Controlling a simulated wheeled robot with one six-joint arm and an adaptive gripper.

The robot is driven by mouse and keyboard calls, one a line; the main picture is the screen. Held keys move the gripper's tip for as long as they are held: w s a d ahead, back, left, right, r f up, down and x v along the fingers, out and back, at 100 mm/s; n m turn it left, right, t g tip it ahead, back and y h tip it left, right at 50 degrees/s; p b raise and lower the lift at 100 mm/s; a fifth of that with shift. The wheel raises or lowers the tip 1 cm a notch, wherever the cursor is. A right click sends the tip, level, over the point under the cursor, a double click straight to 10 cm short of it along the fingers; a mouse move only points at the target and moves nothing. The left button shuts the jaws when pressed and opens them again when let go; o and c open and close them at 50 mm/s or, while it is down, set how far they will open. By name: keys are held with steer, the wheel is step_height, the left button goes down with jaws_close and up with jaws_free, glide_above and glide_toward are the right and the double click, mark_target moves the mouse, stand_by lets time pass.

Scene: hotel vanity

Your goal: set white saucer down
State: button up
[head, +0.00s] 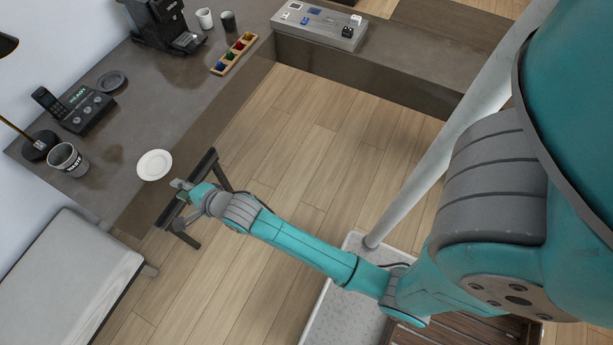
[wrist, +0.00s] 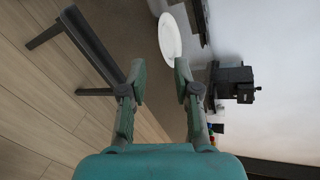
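The white saucer (head: 154,165) appears to lie flat on the dark vanity top, close to its front edge. It also shows in the wrist view (wrist: 169,37), just past my fingertips and nearer the right one. My gripper (head: 180,186) is at the vanity's front edge, beside the saucer on its lower right in the head view. In the wrist view my gripper (wrist: 160,68) is open, with a clear gap and nothing between the fingers. I cannot tell whether the right fingertip touches the saucer's rim.
A waste cup (head: 69,160), a phone (head: 77,107) and a dark round coaster (head: 112,82) stand left of and behind the saucer. A black coffee machine (head: 165,25) and a capsule tray (head: 233,54) are farther off. A dark folding rack (head: 206,172) stands by the vanity front.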

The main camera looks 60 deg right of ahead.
steer(key=s+f+n, duration=0.2)
steer(key=s+n, duration=0.7)
steer(key=s, duration=1.3)
steer(key=s+r+n, duration=0.6)
steer(key=s, duration=0.4)
steer(key=s+r+n, duration=0.6)
steer(key=s, duration=0.3)
steer(key=shift+s+r+t, duration=0.2)
steer(key=shift+s+t, duration=0.15)
steer(key=shift+t, duration=0.05)
steer(key=shift+s+r+n, duration=0.25)
steer(key=shift+r+n, duration=0.1)
steer(key=shift+n, duration=0.15)
jaws_close()
steer(key=shift+f, duration=0.1)
